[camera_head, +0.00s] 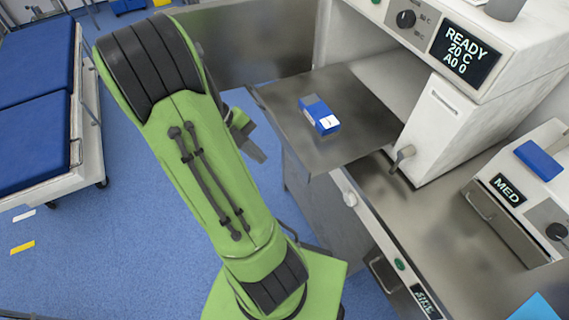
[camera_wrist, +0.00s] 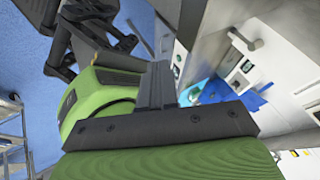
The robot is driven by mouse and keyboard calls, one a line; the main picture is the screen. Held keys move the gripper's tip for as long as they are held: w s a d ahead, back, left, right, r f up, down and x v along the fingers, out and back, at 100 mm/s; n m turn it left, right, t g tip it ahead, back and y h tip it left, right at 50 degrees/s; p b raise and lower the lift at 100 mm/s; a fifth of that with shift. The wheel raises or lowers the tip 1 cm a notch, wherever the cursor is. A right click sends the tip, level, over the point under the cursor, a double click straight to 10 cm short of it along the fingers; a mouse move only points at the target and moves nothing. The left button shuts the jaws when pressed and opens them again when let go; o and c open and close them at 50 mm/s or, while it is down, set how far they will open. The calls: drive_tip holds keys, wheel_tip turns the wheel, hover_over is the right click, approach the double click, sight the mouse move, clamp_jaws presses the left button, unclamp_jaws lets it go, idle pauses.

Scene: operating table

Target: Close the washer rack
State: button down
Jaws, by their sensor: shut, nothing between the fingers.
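The washer (camera_head: 460,110) is a white and steel cabinet with a lit display reading READY 20 C A0 0. Its rack (camera_head: 350,135), a flat grey metal tray, sticks out to the left from the open chamber. A blue box with a white label (camera_head: 320,114) lies on the rack. My gripper (camera_head: 253,148) is shut and empty, just left of the rack's outer edge; I cannot tell whether it touches. In the wrist view the dark fingers (camera_wrist: 157,85) are together, beside a grey metal surface (camera_wrist: 215,25) that seems to be the rack.
A steel counter (camera_head: 420,220) runs below and right of the rack. A white unit marked MED (camera_head: 508,190) stands at the right. A blue-padded bed (camera_head: 40,100) is at the left. Blue floor (camera_head: 140,240) is open between bed and counter.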

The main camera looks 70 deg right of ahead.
sight(304, 176)
drive_tip(key=s+d+f, duration=0.3)
drive_tip(key=s+f, duration=0.3)
drive_tip(key=s, duration=0.1)
drive_tip(key=shift+s+d+f, duration=0.15)
drive_tip(key=shift+s+f, duration=0.15)
drive_tip(key=shift+s, duration=0.05)
drive_tip(key=shift+d, duration=0.1)
